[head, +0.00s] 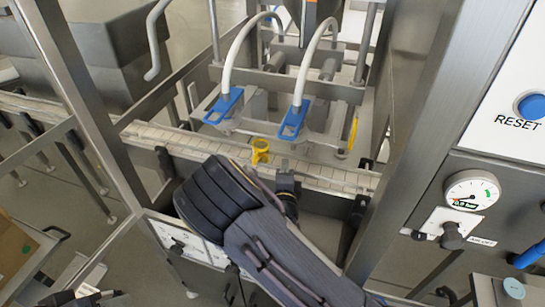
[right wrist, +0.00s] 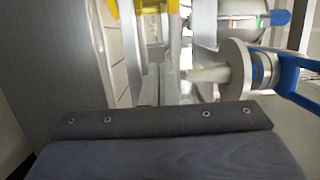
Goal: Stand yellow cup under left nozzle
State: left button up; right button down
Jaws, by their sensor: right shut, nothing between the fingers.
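The yellow cup (head: 261,150) stands on the conveyor in the head view, between the left nozzle (head: 223,106) and the right nozzle (head: 294,122), which carry blue clamps and white hoses. My right gripper (head: 284,168) is at the conveyor's near side, just right of the cup. It is shut and empty; its fingertips are small and partly hidden. In the right wrist view, yellow pieces at the top edge may be the cup, but I cannot tell. A dark part at the bottom left edge of the head view may be my left gripper (head: 90,298); its jaws are unclear.
The conveyor (head: 330,178) runs across the machine, between steel frame posts (head: 75,80). A thin yellow piece (head: 353,131) stands at the right. The control panel (head: 480,140) with a gauge is at the right. A blue handle (right wrist: 300,75) shows in the right wrist view.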

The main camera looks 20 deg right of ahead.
aim_at(259, 157)
jog(key=shift+x, duration=1.05)
jog(key=w+a, duration=0.1)
jog(key=w+a+p, duration=0.1)
jog(key=shift+a+r, duration=0.1)
jog(key=shift+a, duration=0.3)
jog(key=shift+w+a, duration=0.15)
jog(key=shift+a, duration=0.15)
jog(key=shift+w+a, duration=0.25)
jog(key=shift+a, duration=0.1)
jog(key=w+a, duration=0.1)
jog(key=a, duration=0.1)
jog(key=w+a, duration=0.2)
jog(key=a, duration=0.1)
jog(key=w+a, duration=0.2)
jog(key=a, duration=0.1)
jog(key=shift+w+p, duration=0.15)
jog(key=shift+p, duration=0.15)
